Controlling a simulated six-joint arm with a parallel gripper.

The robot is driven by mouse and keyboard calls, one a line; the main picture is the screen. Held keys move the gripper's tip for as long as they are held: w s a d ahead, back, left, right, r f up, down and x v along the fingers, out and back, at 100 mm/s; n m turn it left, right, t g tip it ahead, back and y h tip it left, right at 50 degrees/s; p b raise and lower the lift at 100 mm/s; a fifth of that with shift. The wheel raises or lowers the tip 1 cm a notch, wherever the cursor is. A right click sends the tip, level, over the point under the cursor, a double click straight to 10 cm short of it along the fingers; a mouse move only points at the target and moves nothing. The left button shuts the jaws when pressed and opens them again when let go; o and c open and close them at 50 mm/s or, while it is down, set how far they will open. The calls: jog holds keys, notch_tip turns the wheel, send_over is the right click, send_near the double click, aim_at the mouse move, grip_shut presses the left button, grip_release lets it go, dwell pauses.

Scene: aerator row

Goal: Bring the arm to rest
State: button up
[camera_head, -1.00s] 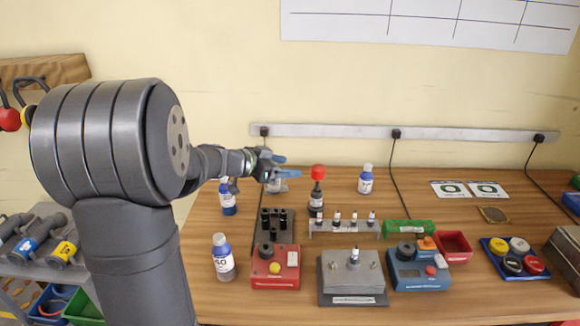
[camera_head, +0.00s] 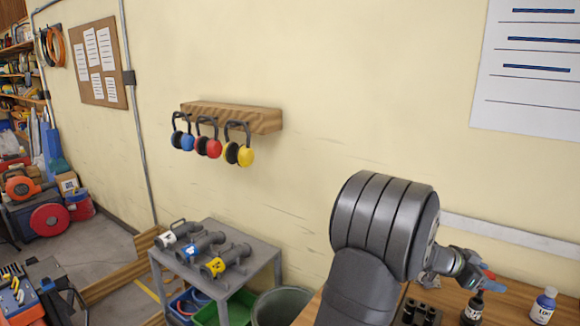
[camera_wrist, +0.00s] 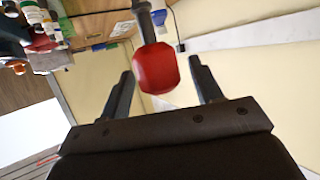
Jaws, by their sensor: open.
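My arm stands at the right in the head view. My gripper (camera_head: 484,280) points right, over the wooden table, close to the dark bottle (camera_head: 473,305) with the red top. In the wrist view my gripper (camera_wrist: 160,80) shows its two fingers spread wide apart. The red bulb top (camera_wrist: 156,68) on its dark stem appears between or just beyond the fingertips; I cannot tell how far it is from them. The fingers do not touch it.
A grey cart (camera_head: 262,252) with several pipe fittings stands left of my arm. Ear defenders hang under a wooden wall shelf (camera_head: 232,114).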

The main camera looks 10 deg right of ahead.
jog(key=shift+a+r, duration=0.1)
jog(key=shift+r, duration=1.65)
